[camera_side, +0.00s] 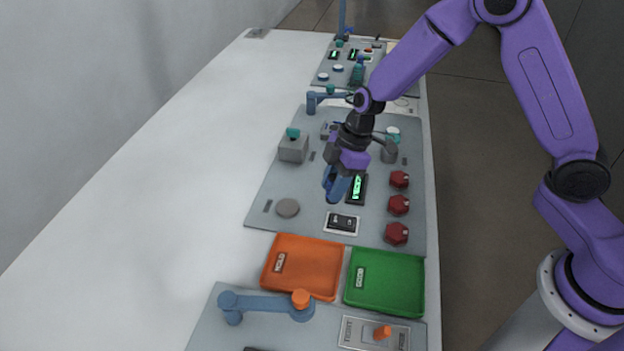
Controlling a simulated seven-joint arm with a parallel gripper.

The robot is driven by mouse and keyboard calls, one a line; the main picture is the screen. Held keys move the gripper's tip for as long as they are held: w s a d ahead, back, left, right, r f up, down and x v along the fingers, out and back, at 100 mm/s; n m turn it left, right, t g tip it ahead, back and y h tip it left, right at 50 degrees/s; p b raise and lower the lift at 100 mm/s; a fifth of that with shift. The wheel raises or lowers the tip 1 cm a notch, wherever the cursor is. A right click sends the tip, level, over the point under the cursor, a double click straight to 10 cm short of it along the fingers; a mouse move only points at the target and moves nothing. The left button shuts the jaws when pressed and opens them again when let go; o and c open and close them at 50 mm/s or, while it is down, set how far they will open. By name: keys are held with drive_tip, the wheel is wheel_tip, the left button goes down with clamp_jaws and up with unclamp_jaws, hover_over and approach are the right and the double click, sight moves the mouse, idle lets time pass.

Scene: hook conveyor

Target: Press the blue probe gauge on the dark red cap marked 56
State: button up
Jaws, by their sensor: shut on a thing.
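My gripper (342,170) is shut on the blue probe gauge (334,187) and points down over the middle of the grey panel (270,178). I cannot tell how far the gauge is above the panel. Three dark red caps stand in a column along the panel's right side: the far cap (399,180), the middle cap (398,205) and the near cap (396,234). The gauge is to their left and apart from them. The numbers on the caps are too small to read, so I cannot tell which is 56.
A black display with green lettering (357,189) lies between the gauge and the caps. A switch plate (342,223) and a grey disc (288,208) are nearer. Orange (269,270) and green (420,290) trays lie in front. A grey block (293,149) stands at left.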

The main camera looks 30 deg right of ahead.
sight(397, 236)
drive_tip(key=s+d+n+g, duration=0.1)
drive_tip(key=s+d+n, duration=0.2)
drive_tip(key=s, duration=0.1)
drive_tip(key=s+d+n+g, duration=0.1)
drive_tip(key=s+d+n, duration=0.1)
drive_tip(key=s+n, duration=0.1)
drive_tip(key=s+d+r+n, duration=0.1)
drive_tip(key=s+d+n, duration=0.2)
drive_tip(key=s, duration=0.2)
drive_tip(key=shift+s+d+g+h, duration=0.3)
drive_tip(key=shift+s+d+g, duration=0.05)
drive_tip(key=shift+g, duration=0.05)
drive_tip(key=shift+f, duration=1.85)
drive_tip(key=shift+f, duration=0.6)
idle(1.1)
drive_tip(key=shift+r, duration=0.15)
drive_tip(key=shift+r, duration=2.4)
